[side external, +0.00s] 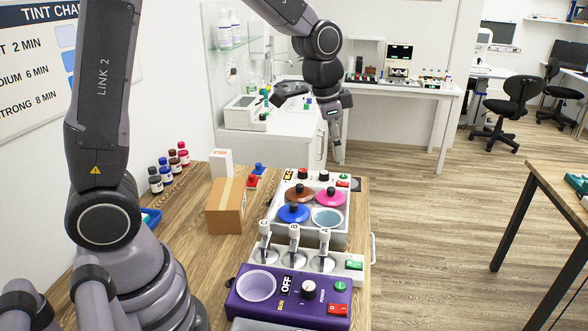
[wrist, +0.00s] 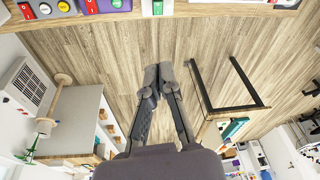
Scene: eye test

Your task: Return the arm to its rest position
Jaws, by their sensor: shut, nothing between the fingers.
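My gripper (side external: 337,152) hangs in the air in the side external view, fingers pointing down, past the far end of the wooden workbench (side external: 185,235). It looks clear of the bench and the equipment on it. In the wrist view my gripper (wrist: 158,76) shows its two dark fingers together at the tips, with nothing between them. Wood floor (wrist: 90,50) shows behind the fingers. My arm reaches up from the lower left and arches over the bench.
The bench holds a cardboard box (side external: 226,207), several small bottles (side external: 167,174), a tray with coloured lids (side external: 329,197), a white unit with several upright handles (side external: 262,258) and a purple machine (side external: 318,307). A white counter (side external: 290,130) stands behind. Open floor (side external: 430,220) lies right.

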